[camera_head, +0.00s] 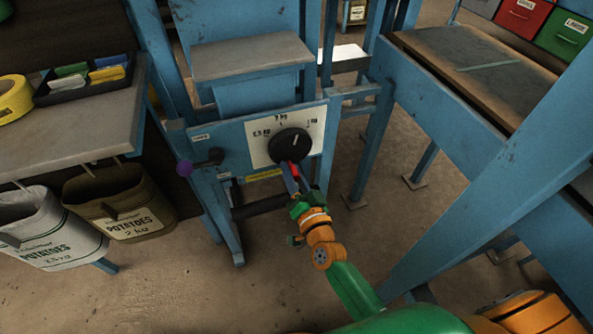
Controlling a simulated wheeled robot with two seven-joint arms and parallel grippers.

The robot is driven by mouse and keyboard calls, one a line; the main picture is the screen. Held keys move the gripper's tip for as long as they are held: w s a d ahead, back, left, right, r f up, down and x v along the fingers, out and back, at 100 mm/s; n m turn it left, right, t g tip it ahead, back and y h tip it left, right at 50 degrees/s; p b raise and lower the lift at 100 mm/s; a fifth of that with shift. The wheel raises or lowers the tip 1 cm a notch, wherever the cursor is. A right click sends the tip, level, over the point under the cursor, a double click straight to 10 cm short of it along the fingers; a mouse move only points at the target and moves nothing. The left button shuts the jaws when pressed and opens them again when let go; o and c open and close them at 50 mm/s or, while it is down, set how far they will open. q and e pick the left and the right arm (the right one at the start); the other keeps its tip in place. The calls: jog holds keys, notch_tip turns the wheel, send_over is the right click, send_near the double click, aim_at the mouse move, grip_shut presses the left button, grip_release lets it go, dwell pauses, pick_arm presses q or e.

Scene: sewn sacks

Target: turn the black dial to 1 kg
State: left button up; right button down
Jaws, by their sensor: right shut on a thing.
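The black dial (289,143) sits on a white scale plate (259,149) on the front of a blue machine. Kilogram marks run around it: 2.5 kg at left, one at the top, and one at upper right that looks like 1 kg. A small pale mark on the dial's face seems to point up and slightly right. My right gripper (292,178) is at the dial's lower edge, its fingers shut around a small red piece (294,170). Whether this piece belongs to the dial is hard to tell. My left gripper is not in view.
Two potato sacks, one white (48,232) and one brown (118,203), hang under the left bench (95,130). Blue frame legs and a slanted beam (480,210) stand at right.

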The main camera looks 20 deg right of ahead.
jog(key=shift+a+r+m, duration=0.25)
jog(key=shift+a+m, duration=0.1)
jog(key=shift+m, duration=0.9)
jog(key=shift+a+r+m, duration=0.2)
jog(key=shift+a+m, duration=0.1)
jog(key=shift+m, duration=0.9)
jog(key=shift+a+r+m, duration=0.25)
jog(key=shift+a+m, duration=0.1)
jog(key=shift+m, duration=0.9)
jog(key=c, duration=0.6)
grip_release()
jog(key=shift+r, duration=0.1)
